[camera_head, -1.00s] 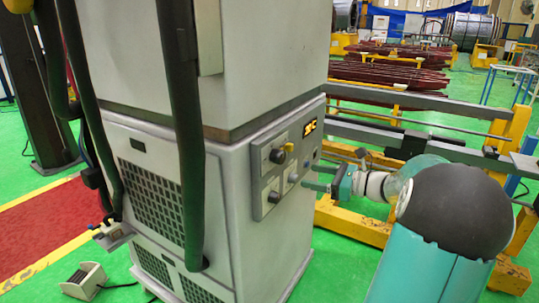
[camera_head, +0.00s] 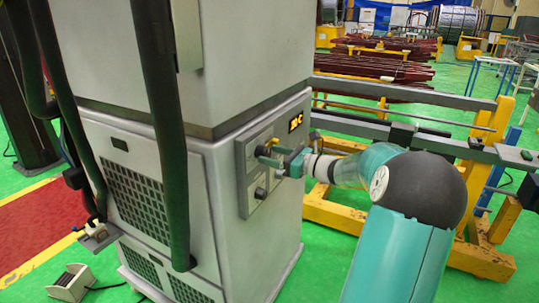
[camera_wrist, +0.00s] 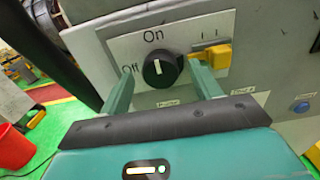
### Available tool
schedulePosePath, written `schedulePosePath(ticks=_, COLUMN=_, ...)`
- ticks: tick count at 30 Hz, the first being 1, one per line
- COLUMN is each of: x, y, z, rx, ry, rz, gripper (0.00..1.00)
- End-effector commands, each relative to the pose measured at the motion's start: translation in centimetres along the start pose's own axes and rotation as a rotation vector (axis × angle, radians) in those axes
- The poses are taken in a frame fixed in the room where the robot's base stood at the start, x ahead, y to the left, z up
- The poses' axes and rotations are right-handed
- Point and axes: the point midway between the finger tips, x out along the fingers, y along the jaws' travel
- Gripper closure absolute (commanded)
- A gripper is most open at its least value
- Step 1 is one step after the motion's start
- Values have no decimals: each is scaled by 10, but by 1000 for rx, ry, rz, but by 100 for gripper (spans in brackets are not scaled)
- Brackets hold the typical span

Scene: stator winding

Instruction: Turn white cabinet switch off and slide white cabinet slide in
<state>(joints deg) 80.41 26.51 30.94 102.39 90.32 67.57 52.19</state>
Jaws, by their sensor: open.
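The white cabinet (camera_head: 160,95) stands at the left of centre in the head view, with a grey control panel (camera_head: 246,200) on its right face. My gripper (camera_head: 273,157) is at the upper part of this panel. In the wrist view, the black rotary switch (camera_wrist: 160,70) sits on a white plate marked On and Off. Its white mark stands roughly upright, towards On. My gripper (camera_wrist: 160,76) is open, with one finger on each side of the knob; I cannot tell whether they touch it. The yellow slide (camera_wrist: 222,53) is just right of the right finger, partly covered by it.
A blue button (camera_wrist: 301,106) lies right of the slide in the wrist view. A thick dark hose (camera_head: 165,150) hangs before the cabinet. A yellow frame (camera_head: 335,212) with grey rails stands close on the right. A foot pedal (camera_head: 72,282) lies on the green floor.

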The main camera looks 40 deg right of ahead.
Motion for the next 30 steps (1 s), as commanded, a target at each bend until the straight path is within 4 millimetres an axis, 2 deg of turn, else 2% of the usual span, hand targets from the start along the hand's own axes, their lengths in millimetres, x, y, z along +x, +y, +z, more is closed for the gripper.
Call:
schedulePosePath(ticks=5, x=15, y=-1, z=0, rx=1, ry=-1, rz=1, gripper=37)
schedulePosePath(ticks=13, x=17, y=-1, z=0, rx=0, ry=-1, rz=1, gripper=37)
schedulePosePath(ticks=20, x=16, y=-1, z=0, rx=0, ry=0, rz=1, gripper=81)
schedulePosePath(ticks=30, x=16, y=-1, z=0, rx=-33, ry=1, rz=2, gripper=81)
